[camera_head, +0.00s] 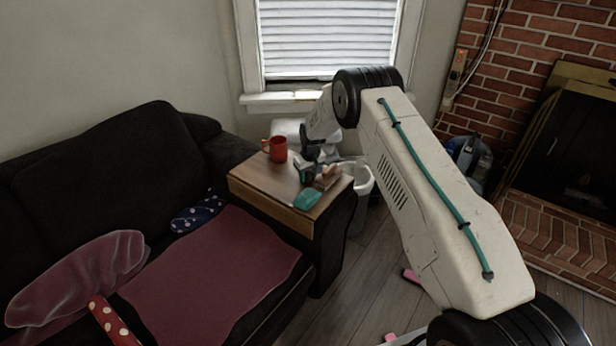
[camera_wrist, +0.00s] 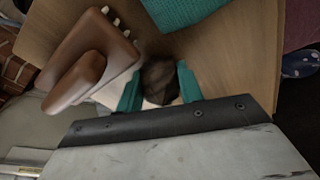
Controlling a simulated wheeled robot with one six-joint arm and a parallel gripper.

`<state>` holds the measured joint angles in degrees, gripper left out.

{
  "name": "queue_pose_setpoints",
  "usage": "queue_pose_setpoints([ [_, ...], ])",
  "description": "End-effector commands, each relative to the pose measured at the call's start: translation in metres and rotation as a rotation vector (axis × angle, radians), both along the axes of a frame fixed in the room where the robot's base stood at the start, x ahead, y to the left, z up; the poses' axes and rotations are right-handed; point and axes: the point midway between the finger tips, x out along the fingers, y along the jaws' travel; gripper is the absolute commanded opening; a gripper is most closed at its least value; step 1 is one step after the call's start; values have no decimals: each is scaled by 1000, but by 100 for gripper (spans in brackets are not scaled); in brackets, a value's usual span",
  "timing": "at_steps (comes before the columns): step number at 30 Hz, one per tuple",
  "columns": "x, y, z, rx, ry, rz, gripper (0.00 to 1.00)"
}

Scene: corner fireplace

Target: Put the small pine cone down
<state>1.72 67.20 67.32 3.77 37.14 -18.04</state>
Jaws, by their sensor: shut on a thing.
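The small pine cone (camera_wrist: 160,82) is dark brown and sits between the two teal fingers of my gripper (camera_wrist: 158,88) in the wrist view. My gripper is shut on it, low over the wooden side table (camera_head: 250,182). I cannot tell whether the cone touches the tabletop. In the head view my gripper (camera_head: 307,172) is above the right part of the table, and the cone cannot be made out there.
A brown object with white pegs (camera_wrist: 90,62) lies close beside the cone; it also shows in the head view (camera_head: 327,177). A teal item (camera_head: 307,199) lies at the table's front edge. A red mug (camera_head: 275,149) stands at the back left. The left front tabletop is clear.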

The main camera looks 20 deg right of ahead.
Motion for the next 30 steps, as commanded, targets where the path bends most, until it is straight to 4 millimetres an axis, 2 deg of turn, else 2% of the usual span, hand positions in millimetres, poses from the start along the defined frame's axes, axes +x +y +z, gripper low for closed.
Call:
queue_pose_setpoints([
  [3,0,1,-3,0,1,1,15],
  [4,0,1,-3,0,1,1,42],
  [6,0,1,-3,0,1,1,58],
  [17,0,1,3,0,0,1,58],
  [20,-1,0,16,0,-2,1,58],
  [30,-13,-2,87,0,0,0,58],
])
